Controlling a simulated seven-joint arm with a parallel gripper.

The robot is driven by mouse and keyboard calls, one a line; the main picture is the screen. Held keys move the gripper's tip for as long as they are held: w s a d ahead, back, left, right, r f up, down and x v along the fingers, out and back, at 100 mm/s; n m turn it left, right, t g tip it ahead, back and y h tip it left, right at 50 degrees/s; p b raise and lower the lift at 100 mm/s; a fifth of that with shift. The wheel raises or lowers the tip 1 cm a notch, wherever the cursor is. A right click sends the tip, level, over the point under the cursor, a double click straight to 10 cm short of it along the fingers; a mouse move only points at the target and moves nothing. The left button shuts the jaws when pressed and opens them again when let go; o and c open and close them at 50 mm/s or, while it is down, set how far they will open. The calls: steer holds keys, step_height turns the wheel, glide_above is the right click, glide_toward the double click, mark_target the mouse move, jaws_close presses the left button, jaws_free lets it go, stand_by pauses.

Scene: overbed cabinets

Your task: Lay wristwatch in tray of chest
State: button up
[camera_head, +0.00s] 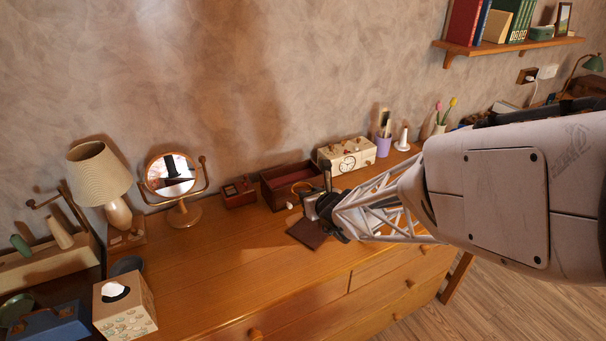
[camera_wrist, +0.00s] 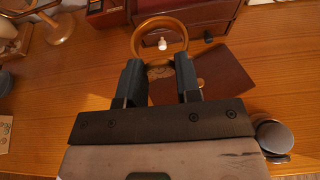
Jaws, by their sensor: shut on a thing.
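The wristwatch (camera_wrist: 182,27), a gold-brown loop, is between the fingertips of my gripper (camera_wrist: 160,78), which is shut on it. Its band stands out beyond the fingers, and its lower part is partly hidden between them. In the head view the band (camera_head: 297,186) shows as a thin loop in front of the open dark-red box, with my gripper (camera_head: 312,204) above the dresser top. This box (camera_head: 279,192), which looks like the chest with its tray, stands against the wall. Its reddish inside is partly visible; the loop overlaps its front in the picture.
A brown flat case (camera_head: 307,233) lies below my gripper. A small compartmented box (camera_head: 238,191) and round mirror (camera_head: 170,175) stand left of the chest, a cream clock box (camera_head: 347,155) right of it. A tissue box (camera_head: 124,306) is front left. The middle dresser top (camera_head: 220,255) is clear.

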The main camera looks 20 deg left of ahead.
mark_target(293, 184)
steer(key=shift+w, duration=0.1)
steer(key=shift+w+a+f, duration=0.25)
steer(key=shift+w+a, duration=1.1)
steer(key=shift+w, duration=0.9)
steer(key=shift+w+a+f, duration=0.25)
steer(key=shift+w+a, duration=1.15)
steer(key=shift+w, duration=0.9)
steer(key=shift+w+a+f, duration=0.25)
steer(key=shift+w+a, duration=1.1)
steer(key=shift+w, duration=0.9)
steer(key=shift+f, duration=0.1)
steer(key=shift+f, duration=1.7)
steer(key=shift+f, duration=0.15)
